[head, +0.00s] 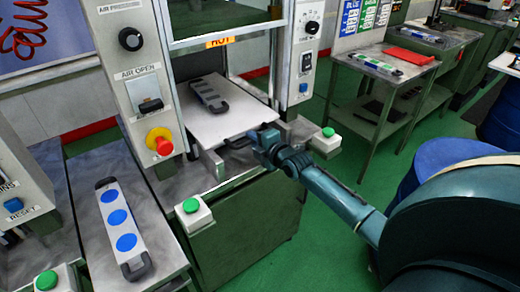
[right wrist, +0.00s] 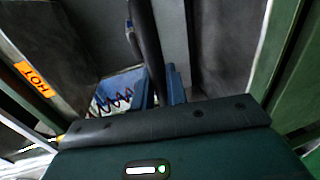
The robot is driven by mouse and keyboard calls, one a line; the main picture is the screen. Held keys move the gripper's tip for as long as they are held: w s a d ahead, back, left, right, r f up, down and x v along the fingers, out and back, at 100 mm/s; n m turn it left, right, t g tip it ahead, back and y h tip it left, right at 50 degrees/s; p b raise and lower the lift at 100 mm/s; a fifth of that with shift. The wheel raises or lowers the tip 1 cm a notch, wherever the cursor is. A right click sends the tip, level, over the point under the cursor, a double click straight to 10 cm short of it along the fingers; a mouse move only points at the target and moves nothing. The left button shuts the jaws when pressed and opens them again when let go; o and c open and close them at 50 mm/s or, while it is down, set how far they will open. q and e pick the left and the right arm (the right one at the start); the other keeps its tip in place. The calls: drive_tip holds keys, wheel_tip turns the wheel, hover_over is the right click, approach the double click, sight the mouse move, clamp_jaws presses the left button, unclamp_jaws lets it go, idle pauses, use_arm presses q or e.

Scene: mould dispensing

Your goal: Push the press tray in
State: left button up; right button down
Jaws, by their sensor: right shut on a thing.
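The press tray (head: 235,122) is a pale flat plate. It sticks out of the front of the press, below the HOT label. A dark grey mould with end handles (head: 209,92) lies on it. My right gripper (head: 264,143) is at the tray's front edge, shut on its dark handle (head: 238,142). In the right wrist view a dark bar (right wrist: 147,45) runs between the blue fingers (right wrist: 156,88). The tray's far end is hidden inside the press. My left gripper is not in view.
Green buttons stand on posts at the press's front left (head: 192,208) and right (head: 328,134). A red emergency stop (head: 159,141) is on the left panel. A mould with blue discs (head: 121,222) lies on the left bench. A side table (head: 385,62) stands right.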

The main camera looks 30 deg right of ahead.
drive_tip(key=shift+w+r, duration=0.1)
drive_tip(key=shift+w, duration=0.1)
drive_tip(key=c, duration=1.5)
unclamp_jaws()
drive_tip(key=shift+w, duration=0.1)
drive_tip(key=v, duration=1.3)
drive_tip(key=shift+a, duration=0.1)
drive_tip(key=s+a+f+m+g+p, duration=0.1)
drive_tip(key=s+a+f+m, duration=0.3)
drive_tip(key=s+a+m, duration=0.1)
drive_tip(key=s+a+f+m+g+y+p, duration=0.1)
drive_tip(key=s+a+f+m+g, duration=0.1)
drive_tip(key=s+a+f+m, duration=0.2)
drive_tip(key=s+a+f+m+g+y, duration=0.1)
drive_tip(key=s+a+f+m, duration=0.4)
drive_tip(key=s+a, duration=0.5)
drive_tip(key=shift+a+m+g+p, duration=0.45)
drive_tip(key=shift+a+m, duration=0.55)
drive_tip(key=shift+a, duration=0.25)
